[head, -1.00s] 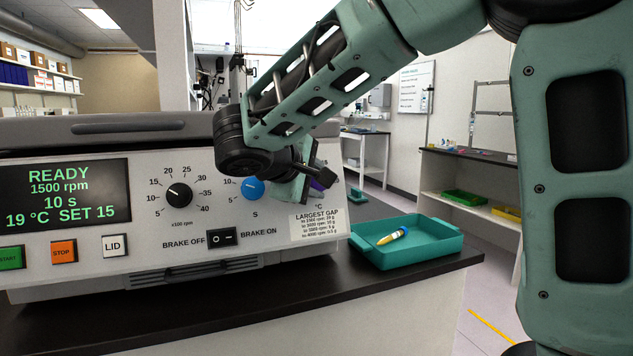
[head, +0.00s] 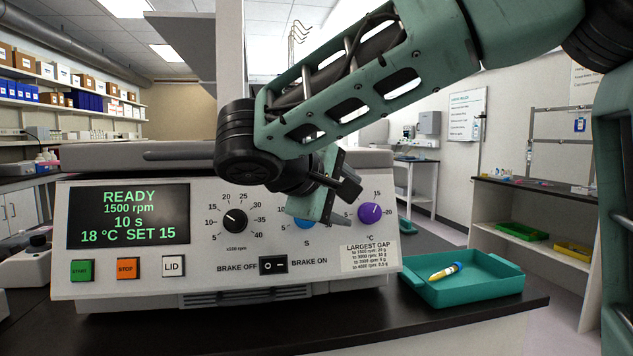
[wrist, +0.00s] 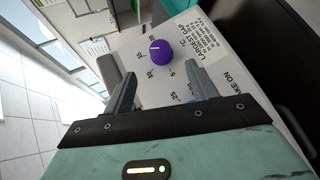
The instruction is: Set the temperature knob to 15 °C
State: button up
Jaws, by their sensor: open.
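The purple temperature knob (head: 369,212) is on the right of the machine's front panel, above a °C mark. A label 15 shows above it, and its light pointer line seems to point up towards it. The display (head: 128,215) reads 18 °C SET 15. My gripper (head: 338,190) is in front of the panel, left of the purple knob, and partly covers the blue knob (head: 305,220). In the wrist view the purple knob (wrist: 162,53) lies beyond the two spread fingers (wrist: 163,82), apart from them, with nothing held.
A black rpm knob (head: 235,221), a brake switch (head: 273,264) and start, stop and lid buttons share the panel. A teal tray (head: 465,292) with a yellow-filled tube (head: 445,272) stands right of the machine. Dark bench top (head: 330,322) is clear in front.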

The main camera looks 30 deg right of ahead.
jog(key=v, duration=0.8)
jog(key=shift+a, duration=0.2)
